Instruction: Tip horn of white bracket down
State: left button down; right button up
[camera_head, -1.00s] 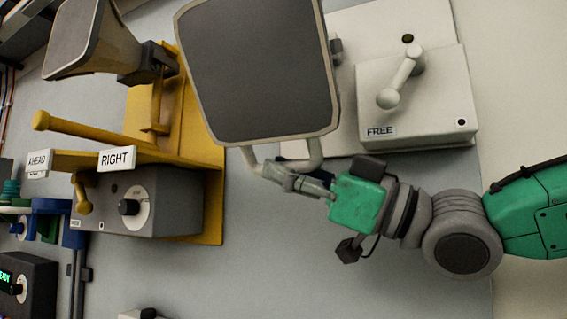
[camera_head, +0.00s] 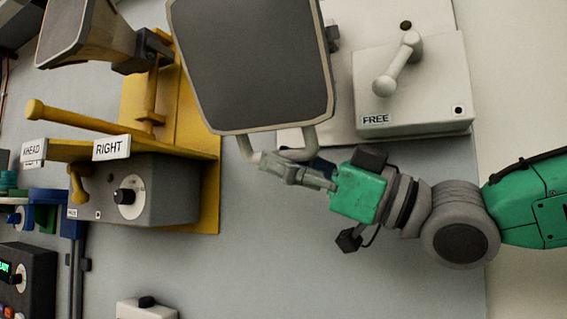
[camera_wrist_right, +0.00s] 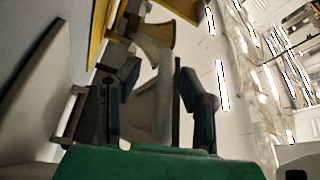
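The horn (camera_head: 255,60) of the white bracket has a large dark face and a pale rim. It faces me at the top middle, with a pale looped handle (camera_head: 243,148) below its lower edge. My right gripper (camera_head: 270,165) is at the bottom of this loop, its fingers overlapping it in the head view. My left gripper is not in view.
A white box labelled FREE (camera_head: 376,119) with a lever (camera_head: 395,65) is behind, right of the horn. A yellow bracket (camera_head: 208,190) with another horn (camera_head: 88,35), a RIGHT label (camera_head: 111,147) and a grey dial box (camera_head: 165,190) is at left. The wall below is mostly bare.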

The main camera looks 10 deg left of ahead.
jog(key=v, duration=1.2)
jog(key=shift+w, duration=0.2)
jog(key=shift+a+f, duration=0.15)
jog(key=shift+a, duration=0.1)
